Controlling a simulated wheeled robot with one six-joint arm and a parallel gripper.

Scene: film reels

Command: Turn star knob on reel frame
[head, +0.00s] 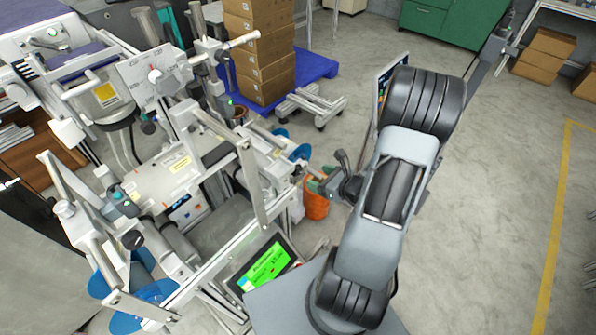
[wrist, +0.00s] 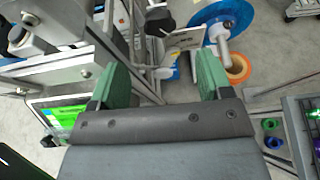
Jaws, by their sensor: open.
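A black star-shaped knob (wrist: 159,20) shows at the top middle of the wrist view, beside a white plate on the reel frame. It lies ahead of my gripper (wrist: 158,80), between the lines of its two fingers and apart from them. The fingers are green, spread wide and empty. In the head view my gripper (head: 324,180) is just right of the metal reel frame (head: 252,190). I cannot clearly pick out the same knob there. A blue reel (wrist: 221,16) is right of the knob in the wrist view.
A green-lit screen (head: 268,262) stands at the frame's lower front. An orange cylindrical item (head: 316,206) is below my gripper. Stacked boxes (head: 262,50) stand on a blue pallet (head: 318,66) behind. The floor (head: 490,190) on the right is clear.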

